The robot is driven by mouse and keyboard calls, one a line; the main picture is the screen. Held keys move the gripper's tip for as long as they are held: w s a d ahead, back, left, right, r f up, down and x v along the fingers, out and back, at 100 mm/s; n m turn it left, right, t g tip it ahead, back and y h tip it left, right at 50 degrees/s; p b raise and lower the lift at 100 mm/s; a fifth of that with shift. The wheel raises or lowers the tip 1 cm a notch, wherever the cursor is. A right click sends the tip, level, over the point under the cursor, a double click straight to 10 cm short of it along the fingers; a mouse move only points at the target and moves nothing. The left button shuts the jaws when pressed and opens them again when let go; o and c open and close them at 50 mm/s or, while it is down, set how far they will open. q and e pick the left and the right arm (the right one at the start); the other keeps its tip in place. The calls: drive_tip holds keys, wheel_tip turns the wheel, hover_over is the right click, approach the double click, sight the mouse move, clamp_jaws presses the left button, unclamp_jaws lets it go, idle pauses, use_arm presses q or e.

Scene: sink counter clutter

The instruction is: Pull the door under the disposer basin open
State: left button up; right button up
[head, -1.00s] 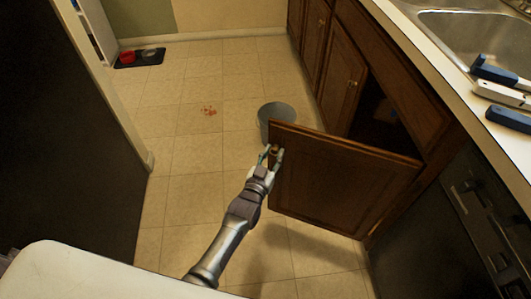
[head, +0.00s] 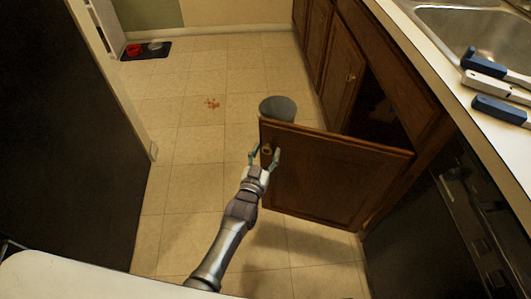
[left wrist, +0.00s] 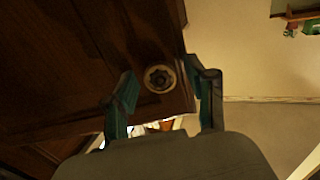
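The brown wooden cabinet door (head: 335,180) under the sink counter stands wide open, swung out over the floor. Its round knob (head: 267,150) is near the upper corner of the free edge. My left gripper (head: 264,154) is open, with its fingers spread to either side of the knob. In the left wrist view the knob (left wrist: 160,78) sits between the two parted fingertips (left wrist: 165,85), with a gap on each side. The dark cabinet opening (head: 378,115) shows behind the door. My right gripper is not in view.
A grey bin (head: 278,108) stands on the floor just behind the door's free edge. The sink basin (head: 465,35) and blue-and-white handled items (head: 497,80) are on the counter. A dark appliance (head: 430,220) is nearer me.

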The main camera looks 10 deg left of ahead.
use_arm(q)
drive_tip(key=s+a, duration=0.1)
drive_tip(key=s, duration=1.1)
drive_tip(key=shift+a, duration=0.4)
